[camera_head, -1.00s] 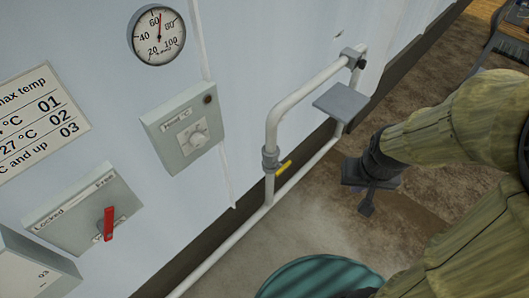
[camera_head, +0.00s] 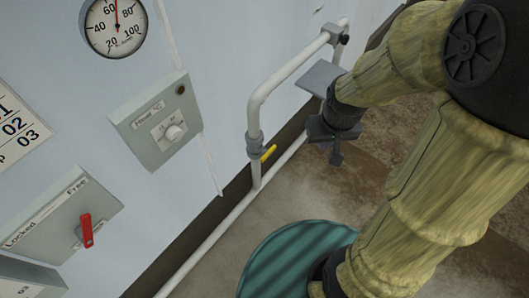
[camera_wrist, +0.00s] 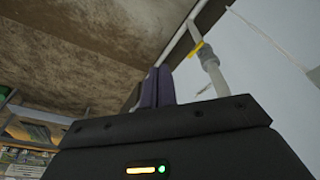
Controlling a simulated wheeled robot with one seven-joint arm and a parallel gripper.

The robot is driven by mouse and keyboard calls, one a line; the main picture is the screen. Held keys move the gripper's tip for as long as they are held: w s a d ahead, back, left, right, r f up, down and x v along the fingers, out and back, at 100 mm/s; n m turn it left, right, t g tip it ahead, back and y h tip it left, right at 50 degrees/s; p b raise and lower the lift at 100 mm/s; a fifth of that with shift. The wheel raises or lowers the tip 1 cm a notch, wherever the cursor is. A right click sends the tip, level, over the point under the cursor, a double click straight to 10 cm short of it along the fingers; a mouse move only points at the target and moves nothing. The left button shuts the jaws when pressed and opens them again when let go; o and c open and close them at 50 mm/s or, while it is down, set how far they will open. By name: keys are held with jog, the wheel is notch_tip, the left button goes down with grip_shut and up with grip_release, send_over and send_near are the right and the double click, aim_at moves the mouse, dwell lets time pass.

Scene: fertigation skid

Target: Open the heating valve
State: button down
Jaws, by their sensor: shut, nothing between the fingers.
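The heating valve, a grey fitting with a yellow lever (camera_head: 269,153), sits on the white pipe (camera_head: 254,118) along the wall in the head view. The lever sticks out to the right, across the pipe. It also shows in the wrist view as a yellow lever (camera_wrist: 195,50) on the pipe, beyond my fingers. My gripper (camera_head: 336,158) is to the right of the valve, apart from it, with the fingers pointing down. In the wrist view the purple-grey fingers (camera_wrist: 157,88) are together and hold nothing.
A round gauge (camera_head: 116,26), a dial box (camera_head: 160,127) and a Locked/Free box with a red handle (camera_head: 87,230) are on the wall. A grey plate (camera_head: 318,76) juts out near the upper pipe, close to my arm. A teal round object (camera_head: 285,262) stands below.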

jog(key=w+a+f+n+g+b, duration=0.1)
jog(key=w+a+f+n+b, duration=0.3)
jog(key=w+a+f, duration=0.5)
jog(key=n+g+b, duration=0.1)
jog(key=n+b, duration=0.1)
jog(key=n, duration=0.3)
send_over(264, 156)
notch_tip(264, 156, down, 8)
jog(key=shift+f, duration=0.1)
notch_tip(264, 156, down, 14)
jog(key=shift+r+p, duration=0.1)
jog(key=shift+p, duration=0.65)
